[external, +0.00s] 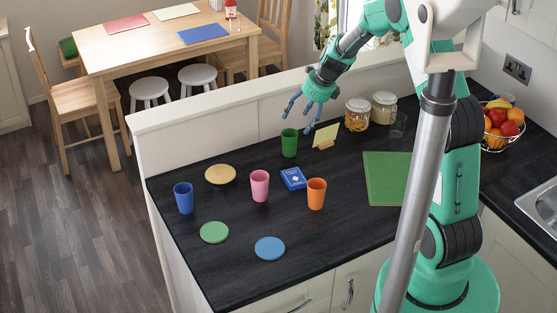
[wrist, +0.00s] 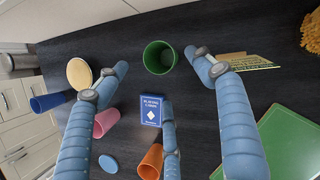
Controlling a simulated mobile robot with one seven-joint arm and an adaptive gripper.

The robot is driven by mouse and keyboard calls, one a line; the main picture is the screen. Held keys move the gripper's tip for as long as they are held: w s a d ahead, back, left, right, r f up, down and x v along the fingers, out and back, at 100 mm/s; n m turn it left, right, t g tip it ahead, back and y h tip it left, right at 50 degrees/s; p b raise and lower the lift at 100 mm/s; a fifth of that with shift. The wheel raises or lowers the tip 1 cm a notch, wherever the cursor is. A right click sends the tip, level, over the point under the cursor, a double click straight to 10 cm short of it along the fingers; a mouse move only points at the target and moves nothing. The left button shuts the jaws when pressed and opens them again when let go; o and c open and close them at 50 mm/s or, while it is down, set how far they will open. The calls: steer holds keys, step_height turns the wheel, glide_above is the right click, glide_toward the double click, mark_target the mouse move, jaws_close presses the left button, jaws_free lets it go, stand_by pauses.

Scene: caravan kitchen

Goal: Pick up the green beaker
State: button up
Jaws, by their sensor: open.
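The green beaker (external: 289,142) stands upright on the black counter, near its back edge. In the wrist view the green beaker (wrist: 159,57) is seen from above, with its open mouth showing. My gripper (external: 307,104) is open and empty, above and slightly right of the beaker. In the wrist view my gripper's blue fingers (wrist: 158,80) are spread, and the beaker shows between the two outer fingertips, apart from them as far as I can tell.
Nearby stand a pink beaker (external: 259,185), an orange beaker (external: 316,193), a blue beaker (external: 184,197) and a blue card box (external: 293,178). A yellow card on a stand (external: 326,136) is close on the right. Glass jars (external: 357,114) stand behind it. A green mat (external: 386,179) lies right.

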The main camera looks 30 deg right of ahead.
glide_toward(290, 136)
steer(key=shift+s+a+f+b, duration=0.2)
steer(key=shift+a+f+b, duration=0.1)
steer(key=shift+a+f, duration=0.95)
steer(key=shift+b+x, duration=0.5)
steer(key=shift+x, duration=2.1)
steer(key=c, duration=1.1)
